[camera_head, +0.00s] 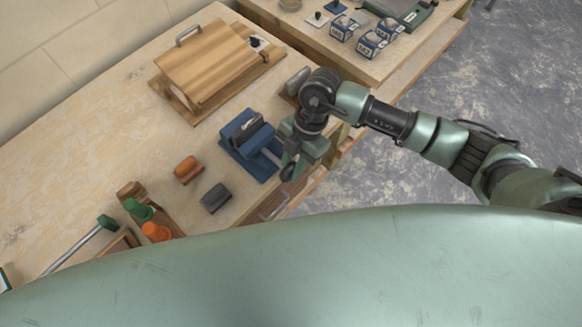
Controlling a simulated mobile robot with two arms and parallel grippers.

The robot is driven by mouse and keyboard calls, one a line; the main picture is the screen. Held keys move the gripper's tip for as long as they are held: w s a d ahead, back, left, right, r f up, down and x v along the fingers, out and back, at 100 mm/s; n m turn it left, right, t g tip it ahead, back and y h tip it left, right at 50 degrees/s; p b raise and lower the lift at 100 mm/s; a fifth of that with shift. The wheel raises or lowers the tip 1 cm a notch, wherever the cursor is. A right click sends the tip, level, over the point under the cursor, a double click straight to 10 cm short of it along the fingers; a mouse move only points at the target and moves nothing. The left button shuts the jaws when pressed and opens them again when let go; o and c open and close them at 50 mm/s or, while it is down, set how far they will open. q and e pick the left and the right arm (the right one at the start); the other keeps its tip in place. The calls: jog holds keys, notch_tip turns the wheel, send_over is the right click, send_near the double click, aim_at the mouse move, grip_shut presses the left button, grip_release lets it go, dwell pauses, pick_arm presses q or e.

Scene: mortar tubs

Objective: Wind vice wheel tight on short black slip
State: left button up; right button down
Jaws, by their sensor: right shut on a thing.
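The blue vice (238,146) stands on the wooden bench near its right edge. A black slip (248,130) sits upright between its jaws; whether both jaws touch it is too small to tell. My right gripper (290,168) is at the right side of the vice, shut on the dark vice wheel, which my fingers largely hide. A second dark block (215,198) lies loose on the bench in front of the vice. My left gripper is not in view.
An orange-brown block (187,170) lies left of the vice. A wooden case (207,62) with a metal handle is behind it. Green and orange handled tools (140,210) stand at the front left. A grey rounded object (298,80) lies beside my right wrist.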

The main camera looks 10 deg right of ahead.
jog(key=shift+d+f+g+y+b, duration=0.15)
jog(key=shift+g+y+b, duration=0.45)
jog(key=shift+g+y, duration=0.3)
jog(key=shift+y, duration=0.3)
jog(key=c, duration=1.3)
grip_release()
jog(key=b+v, duration=0.2)
jog(key=v, duration=0.6)
jog(key=shift+s, duration=0.1)
